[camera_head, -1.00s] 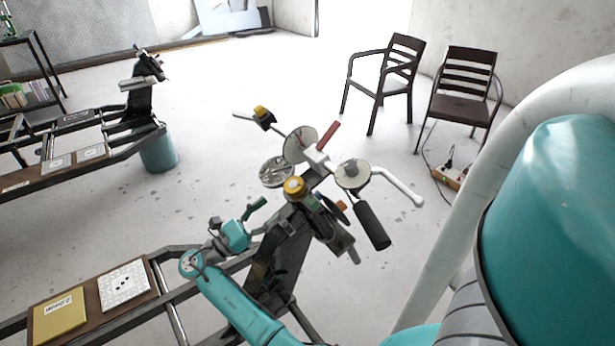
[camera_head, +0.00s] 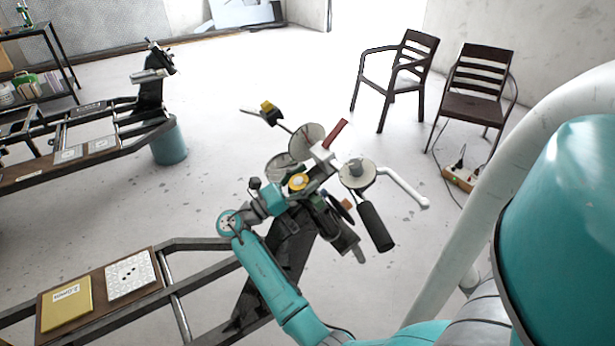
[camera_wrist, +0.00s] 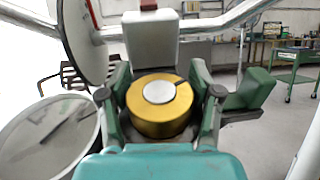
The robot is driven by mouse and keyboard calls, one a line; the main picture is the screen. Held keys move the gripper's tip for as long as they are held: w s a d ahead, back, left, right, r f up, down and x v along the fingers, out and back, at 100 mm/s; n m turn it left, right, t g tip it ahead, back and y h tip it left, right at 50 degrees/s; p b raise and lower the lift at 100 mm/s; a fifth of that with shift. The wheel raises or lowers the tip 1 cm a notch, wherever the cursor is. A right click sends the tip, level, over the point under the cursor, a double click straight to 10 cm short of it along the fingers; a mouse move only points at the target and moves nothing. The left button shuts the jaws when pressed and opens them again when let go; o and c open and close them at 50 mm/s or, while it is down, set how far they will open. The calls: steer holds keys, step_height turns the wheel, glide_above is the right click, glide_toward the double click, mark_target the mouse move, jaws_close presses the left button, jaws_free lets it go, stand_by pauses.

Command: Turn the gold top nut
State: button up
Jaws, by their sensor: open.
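The gold top nut (camera_wrist: 160,106) is a wide gold cylinder with a pale round centre and a dark mark at its upper right. It sits in the middle of the wrist view. In the head view the gold nut (camera_head: 298,182) is at the top of the dark steering assembly. My gripper (camera_wrist: 160,98) is open, with one finger on each side of the nut. In the head view my gripper (camera_head: 284,190) reaches the nut from the left. I cannot tell whether the fingers touch it.
A white block with a red top (camera_wrist: 151,40) stands right behind the nut. Two chairs (camera_head: 473,98) stand further back.

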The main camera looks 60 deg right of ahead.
steer(key=shift+s+d+r, duration=0.15)
steer(key=shift+s+d, duration=0.1)
steer(key=shift+d, duration=0.05)
steer(key=c, duration=0.9)
steer(key=shift+s+a+m+g+y, duration=0.1)
steer(key=shift+m+g+y, duration=0.8)
steer(key=shift+m+g, duration=0.2)
